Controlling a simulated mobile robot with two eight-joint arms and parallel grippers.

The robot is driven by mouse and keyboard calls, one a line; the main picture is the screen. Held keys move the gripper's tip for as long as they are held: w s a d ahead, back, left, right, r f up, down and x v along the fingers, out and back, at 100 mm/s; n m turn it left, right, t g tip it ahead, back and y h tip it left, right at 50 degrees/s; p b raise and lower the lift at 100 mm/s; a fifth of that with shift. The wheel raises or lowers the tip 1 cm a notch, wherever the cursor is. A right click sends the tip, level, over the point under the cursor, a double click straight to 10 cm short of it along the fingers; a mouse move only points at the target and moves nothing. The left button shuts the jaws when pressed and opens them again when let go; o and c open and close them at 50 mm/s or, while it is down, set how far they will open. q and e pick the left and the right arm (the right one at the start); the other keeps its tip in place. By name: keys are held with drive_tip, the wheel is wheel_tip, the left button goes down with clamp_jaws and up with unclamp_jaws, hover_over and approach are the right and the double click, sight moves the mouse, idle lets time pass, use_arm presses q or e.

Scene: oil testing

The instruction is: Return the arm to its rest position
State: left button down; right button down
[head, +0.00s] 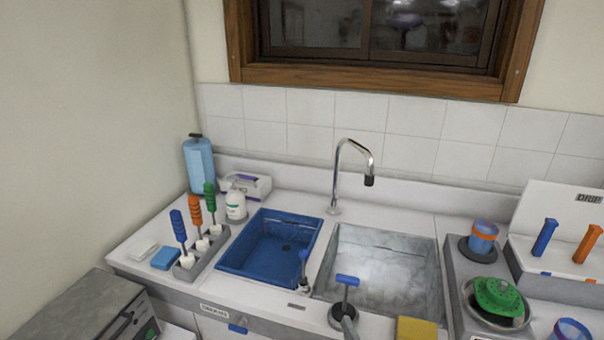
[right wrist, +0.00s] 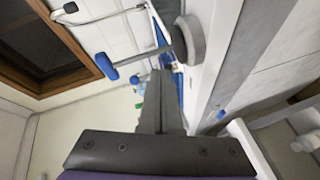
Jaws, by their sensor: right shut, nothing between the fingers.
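My right gripper (head: 348,324) shows only as a small grey tip at the bottom edge of the head view, just in front of a blue T-handle (head: 347,280) on a round dark base. In the right wrist view its two dark fingers (right wrist: 160,80) are together with nothing between them. The same blue handle (right wrist: 105,66) and its grey disc base (right wrist: 188,38) appear beyond the fingertips, apart from them in that picture. The rest of my right arm is outside the head view. My left gripper is in neither view.
The counter holds a blue basin (head: 233,259), a sink (head: 435,250) and a chrome faucet (head: 354,143). A rack with several brushes (head: 185,271) stands at left. A yellow sponge (head: 416,329) lies at the front edge. A drip rack (head: 520,262) and cups stand at right.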

drive_tip(key=s+d+f+m+g+h, duration=0.1)
drive_tip(key=s+d+m+g, duration=0.1)
drive_tip(key=s+m, duration=0.3)
drive_tip(key=s+d+f+m+g, duration=0.2)
drive_tip(key=s+d+m+g, duration=0.1)
drive_tip(key=s+m+g, duration=0.2)
drive_tip(key=s+d+f+m+g+h+p, duration=0.1)
drive_tip(key=s+d+f+m+g, duration=0.1)
drive_tip(key=s+m, duration=0.3)
drive_tip(key=s+g, duration=0.1)
drive_tip(key=s, duration=0.3)
drive_tip(key=shift+d+m+h, duration=0.2)
drive_tip(key=shift+m+h, duration=0.1)
